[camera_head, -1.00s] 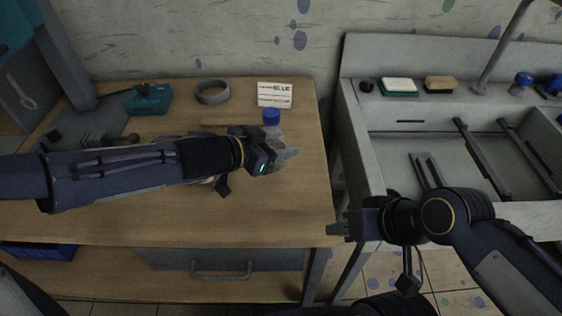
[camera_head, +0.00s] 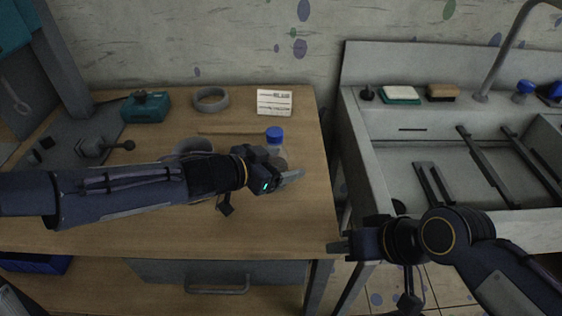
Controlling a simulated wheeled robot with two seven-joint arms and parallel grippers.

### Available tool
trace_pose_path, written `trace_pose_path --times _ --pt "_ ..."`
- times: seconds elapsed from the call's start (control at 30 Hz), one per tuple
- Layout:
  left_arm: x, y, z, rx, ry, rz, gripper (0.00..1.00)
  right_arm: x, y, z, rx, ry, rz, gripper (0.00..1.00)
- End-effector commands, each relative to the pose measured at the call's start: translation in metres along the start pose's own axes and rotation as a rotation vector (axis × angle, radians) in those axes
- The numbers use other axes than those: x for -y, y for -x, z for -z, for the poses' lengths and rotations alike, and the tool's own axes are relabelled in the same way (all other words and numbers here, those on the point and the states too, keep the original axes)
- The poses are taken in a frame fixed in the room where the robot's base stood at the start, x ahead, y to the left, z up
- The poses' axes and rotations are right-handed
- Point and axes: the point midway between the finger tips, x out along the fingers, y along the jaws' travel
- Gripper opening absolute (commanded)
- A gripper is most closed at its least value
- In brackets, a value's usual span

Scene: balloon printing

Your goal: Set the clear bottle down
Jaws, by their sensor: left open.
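The clear bottle (camera_head: 277,147) with a blue cap stands upright on the wooden table (camera_head: 290,225), right of its middle. My left gripper (camera_head: 290,178) is open just in front of the bottle, and hides its lower part. I cannot tell whether a finger still touches it.
A label card (camera_head: 274,102), a grey ring (camera_head: 211,99) and a teal device (camera_head: 146,106) lie along the table's back. A round grey object (camera_head: 191,147) is partly hidden behind my left arm. A sink (camera_head: 400,160) with a sponge (camera_head: 443,92) stands at right.

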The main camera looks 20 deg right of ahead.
Motion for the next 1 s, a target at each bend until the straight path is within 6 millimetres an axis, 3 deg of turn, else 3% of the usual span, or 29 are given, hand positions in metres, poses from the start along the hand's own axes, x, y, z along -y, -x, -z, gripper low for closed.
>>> trace_pose_path --times 0.23,0.7,1.0 --pt "0.001 0.009 0.005 0.0 0.0 0.002 0.71 0.003 0.006 0.003 0.0 0.0 0.0 0.36" --pt "0.001 0.102 0.006 0.001 0.001 0.005 0.71 0.02 0.043 0.022 0.0 0.0 0.0 0.36" --pt "0.0 0.121 0.003 0.0 0.0 0.0 0.71 0.022 0.049 0.025 0.0 0.0 0.0 0.36"
